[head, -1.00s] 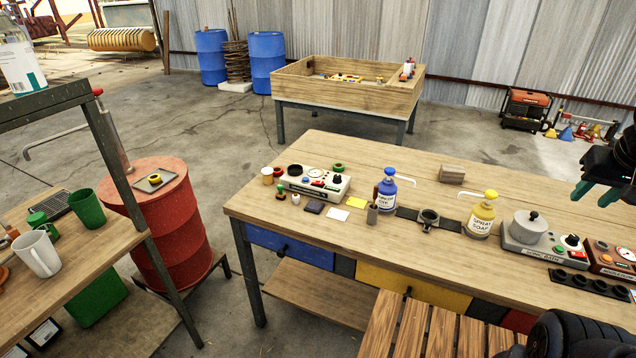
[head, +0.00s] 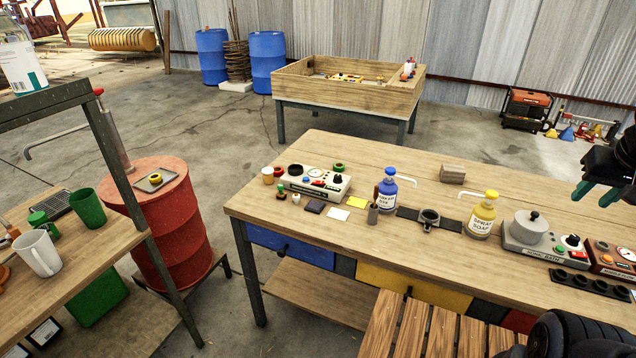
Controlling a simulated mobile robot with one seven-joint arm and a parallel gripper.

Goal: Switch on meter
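A white box-shaped device with a dial, a red part and several knobs (head: 318,184) sits at the left end of the wooden workbench. It looks like the meter, though its label is too small to read. My gripper (head: 603,192) is at the right edge, above the bench's right side and far from this device.
Blue (head: 387,191) and yellow (head: 482,215) pump bottles stand on the workbench (head: 310,236). A grey sonic bath (head: 530,236) and a red-brown device (head: 612,257) are at its right. A wooden slatted surface (head: 420,325) lies in front. A red drum (head: 172,220) stands left.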

